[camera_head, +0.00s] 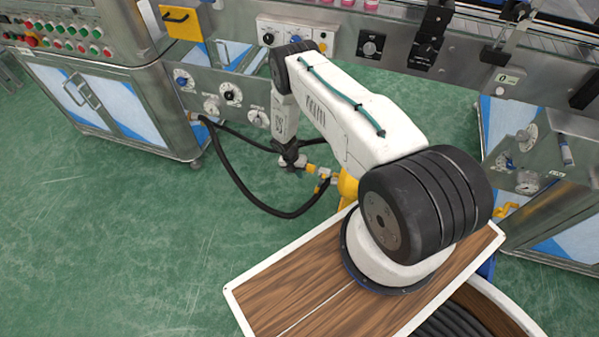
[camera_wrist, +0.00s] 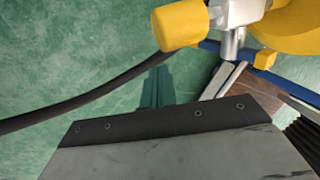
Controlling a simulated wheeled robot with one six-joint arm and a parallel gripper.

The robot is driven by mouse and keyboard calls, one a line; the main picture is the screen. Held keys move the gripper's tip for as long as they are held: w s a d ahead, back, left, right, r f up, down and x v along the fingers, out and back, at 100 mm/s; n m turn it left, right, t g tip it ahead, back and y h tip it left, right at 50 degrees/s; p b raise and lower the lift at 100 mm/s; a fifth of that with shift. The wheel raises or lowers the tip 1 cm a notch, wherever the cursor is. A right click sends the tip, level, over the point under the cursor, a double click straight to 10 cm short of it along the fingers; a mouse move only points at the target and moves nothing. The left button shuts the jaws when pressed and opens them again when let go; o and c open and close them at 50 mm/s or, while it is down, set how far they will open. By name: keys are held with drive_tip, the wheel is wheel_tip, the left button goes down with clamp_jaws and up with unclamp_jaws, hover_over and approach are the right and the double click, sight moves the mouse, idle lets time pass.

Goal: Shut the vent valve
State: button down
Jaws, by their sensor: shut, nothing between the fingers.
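A small metal valve fitting with yellow parts (camera_head: 323,172) sits beside a yellow body (camera_head: 348,187), partly behind my arm. In the wrist view the silver valve body (camera_wrist: 236,14) stands at the top, with a rounded yellow end (camera_wrist: 180,23) on its left. I take this for the vent valve; no label shows. Whether it is open or shut I cannot tell. My gripper (camera_head: 291,161) points down just left of the fitting in the head view and is shut and empty. A gap shows between gripper and valve in the wrist view.
A black hose (camera_head: 240,185) loops from the left machine panel (camera_head: 215,100) to the fitting; it also crosses the wrist view (camera_wrist: 80,107). A wooden board with a white rim (camera_head: 290,290) lies below. Green floor (camera_head: 120,230) is free at left.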

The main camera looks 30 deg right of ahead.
drive_tip(key=s+d+f, duration=0.3)
drive_tip(key=s+f, duration=0.1)
drive_tip(key=f, duration=0.2)
drive_tip(key=shift+s+d+f, duration=0.25)
drive_tip(key=shift+s, duration=0.05)
drive_tip(key=shift+s+d+f+g+h, duration=0.25)
drive_tip(key=shift+g+h, duration=0.15)
drive_tip(key=shift+g, duration=0.15)
drive_tip(key=shift+s+d+f+g+h, duration=0.2)
drive_tip(key=shift+g+h, duration=0.2)
drive_tip(key=shift+g, duration=0.15)
drive_tip(key=shift+a, duration=0.1)
drive_tip(key=w+a+f+v, duration=0.1)
drive_tip(key=w+v, duration=0.1)
drive_tip(key=v, duration=1)
drive_tip(key=shift+a+f, duration=0.2)
drive_tip(key=shift+a, duration=0.15)
